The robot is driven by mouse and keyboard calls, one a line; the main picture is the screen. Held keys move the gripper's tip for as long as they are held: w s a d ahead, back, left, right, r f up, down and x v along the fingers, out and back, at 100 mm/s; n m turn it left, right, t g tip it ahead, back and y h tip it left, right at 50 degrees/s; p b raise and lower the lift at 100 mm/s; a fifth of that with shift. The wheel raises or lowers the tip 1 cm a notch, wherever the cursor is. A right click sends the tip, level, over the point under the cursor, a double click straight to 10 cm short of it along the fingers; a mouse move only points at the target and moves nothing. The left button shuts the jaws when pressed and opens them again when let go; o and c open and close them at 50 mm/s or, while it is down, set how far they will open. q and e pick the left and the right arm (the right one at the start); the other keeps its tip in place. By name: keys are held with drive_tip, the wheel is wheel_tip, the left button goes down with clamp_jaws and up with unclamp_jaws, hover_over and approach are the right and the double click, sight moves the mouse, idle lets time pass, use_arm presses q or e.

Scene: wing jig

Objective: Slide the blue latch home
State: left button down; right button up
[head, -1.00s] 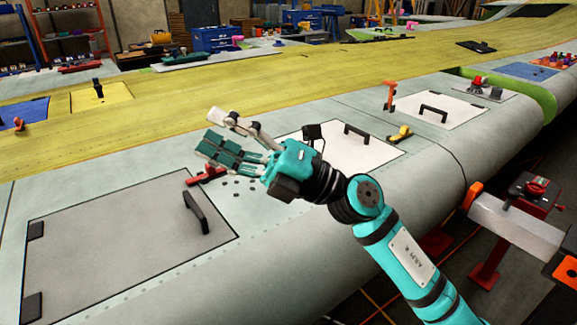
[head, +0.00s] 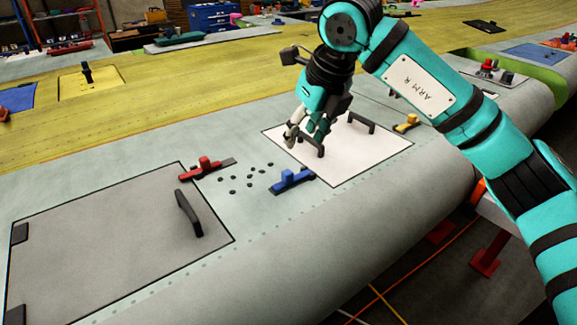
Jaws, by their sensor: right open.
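The blue latch (head: 291,180) lies on the grey wing skin at the front-left edge of the white panel (head: 352,165). It has a raised knob, and its right end reaches the panel's edge. My right gripper (head: 303,137) points down over the white panel, behind and slightly right of the latch. Its fingers are apart and empty, close to the panel's nearer black handle (head: 313,146); I cannot tell whether they touch it. My left gripper is not in view.
A red latch (head: 204,168) sits by the grey panel (head: 110,240), which has a black handle (head: 189,213). Several dark loose pieces (head: 250,177) lie between the red and blue latches. A yellow latch (head: 407,124) is at the white panel's far right. Front skin is clear.

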sight(288, 171)
drive_tip(key=p+x, duration=0.2)
drive_tip(key=x, duration=0.9)
drive_tip(key=shift+a+f, duration=0.15)
drive_tip(key=shift+f, duration=0.1)
drive_tip(key=shift+w+a+f+p, duration=0.1)
drive_tip(key=shift+w+f+p, duration=0.1)
drive_tip(key=shift+f+p, duration=0.25)
drive_tip(key=shift+f, duration=0.1)
clamp_jaws()
